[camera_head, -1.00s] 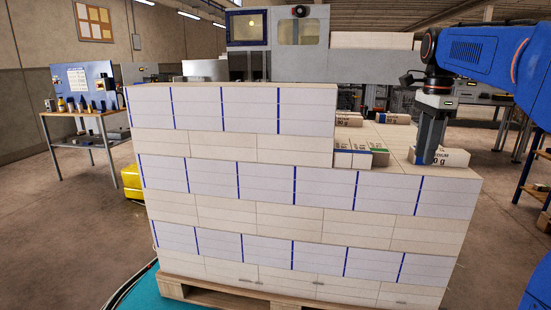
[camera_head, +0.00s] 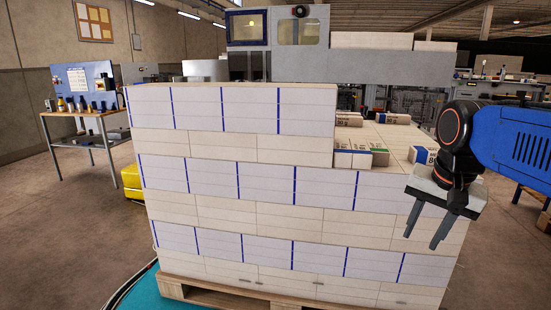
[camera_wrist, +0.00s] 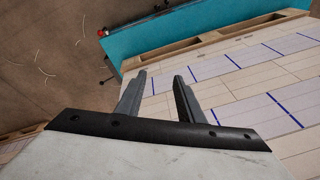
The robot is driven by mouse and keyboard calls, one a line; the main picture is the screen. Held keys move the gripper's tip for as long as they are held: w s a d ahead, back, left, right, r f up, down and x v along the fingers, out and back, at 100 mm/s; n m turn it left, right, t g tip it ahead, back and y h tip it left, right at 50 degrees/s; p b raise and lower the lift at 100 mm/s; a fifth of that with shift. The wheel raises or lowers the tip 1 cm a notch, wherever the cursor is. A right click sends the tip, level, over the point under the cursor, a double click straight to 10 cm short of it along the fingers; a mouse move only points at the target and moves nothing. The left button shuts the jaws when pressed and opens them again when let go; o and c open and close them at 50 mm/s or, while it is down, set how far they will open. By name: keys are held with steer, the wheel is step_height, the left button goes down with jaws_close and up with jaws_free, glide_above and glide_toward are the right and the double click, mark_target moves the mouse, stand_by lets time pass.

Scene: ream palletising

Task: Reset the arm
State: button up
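My gripper (camera_head: 424,230) hangs in front of the right part of the ream stack in the head view, its two fingers pointing down and apart. It is open and empty. In the wrist view my gripper (camera_wrist: 158,78) shows both fingers spread with nothing between them. The stack of white and cream reams (camera_head: 270,190) stands in layers on a wooden pallet (camera_head: 215,295); its layers also show in the wrist view (camera_wrist: 240,85). The top layer is higher on the left. Several loose labelled reams (camera_head: 360,158) lie on the lower right part, partly hidden by my arm.
The pallet stands on a teal base (camera_head: 130,295). A yellow object (camera_head: 131,182) is left of the stack. A workbench with bottles (camera_head: 85,112) stands at the left. A grey machine (camera_head: 290,55) with reams on top is behind. Open floor (camera_head: 60,220) lies at the left.

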steer(key=s+a+f+n+t, duration=0.1)
steer(key=s+a+f+n, duration=0.1)
steer(key=s+f+n, duration=0.5)
steer(key=s+f, duration=0.3)
steer(key=f, duration=0.3)
steer(key=shift+s+a+f+n+t, duration=0.15)
steer(key=shift+s+a+n+t, duration=0.15)
steer(key=shift+s+t, duration=0.1)
